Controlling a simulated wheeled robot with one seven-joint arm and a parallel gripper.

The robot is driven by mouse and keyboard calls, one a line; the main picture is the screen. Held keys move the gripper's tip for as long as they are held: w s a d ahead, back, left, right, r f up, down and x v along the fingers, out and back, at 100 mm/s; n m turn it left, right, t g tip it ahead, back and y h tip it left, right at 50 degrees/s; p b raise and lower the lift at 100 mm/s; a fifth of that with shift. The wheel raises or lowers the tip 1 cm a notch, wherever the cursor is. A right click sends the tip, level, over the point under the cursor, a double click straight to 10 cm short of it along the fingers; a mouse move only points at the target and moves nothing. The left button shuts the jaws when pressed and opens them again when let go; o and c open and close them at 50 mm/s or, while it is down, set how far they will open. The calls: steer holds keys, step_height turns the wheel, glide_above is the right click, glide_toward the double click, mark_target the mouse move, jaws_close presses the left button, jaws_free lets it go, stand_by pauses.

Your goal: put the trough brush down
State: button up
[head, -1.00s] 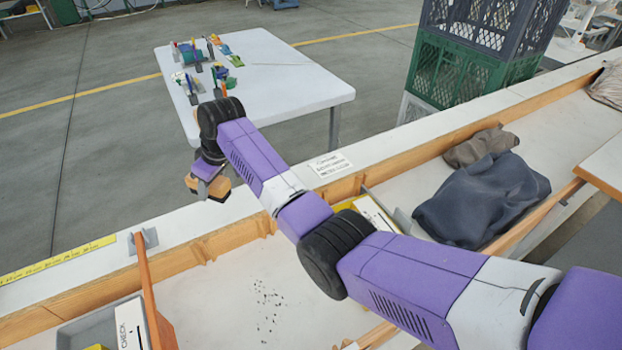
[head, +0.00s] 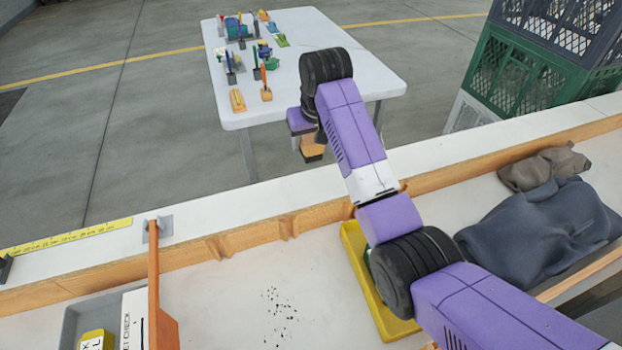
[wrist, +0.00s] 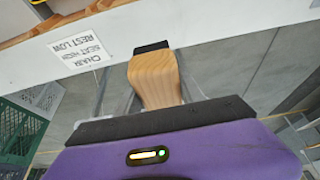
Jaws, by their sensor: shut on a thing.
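The trough brush (head: 312,146) is a pale wooden block with a dark end. My gripper (head: 303,122) is shut on it and holds it in the air beyond the bench's far rail, with floor behind it in the head view. In the wrist view the brush (wrist: 155,78) sticks out from my gripper's dark front edge (wrist: 155,118), its dark end outermost. The fingertips are hardly visible in either view. Black specks (head: 280,315) lie on the trough floor (head: 225,285), well below and left of the arm.
A white table (head: 330,40) with several small tools stands beyond the bench. A yellow tray (head: 355,245), dark cloth (head: 540,230) and grey tray (head: 75,325) are in the trough. An upright wooden piece (head: 153,270) stands at left. Stacked crates (head: 530,60) stand at back right.

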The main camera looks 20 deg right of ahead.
mark_target(313, 161)
step_height(313, 161, down, 14)
steer(key=shift+a+f+p, duration=0.15)
steer(key=shift+p, duration=0.25)
steer(key=shift+f, duration=0.1)
steer(key=o, duration=1.2)
steer(key=v, duration=1.2)
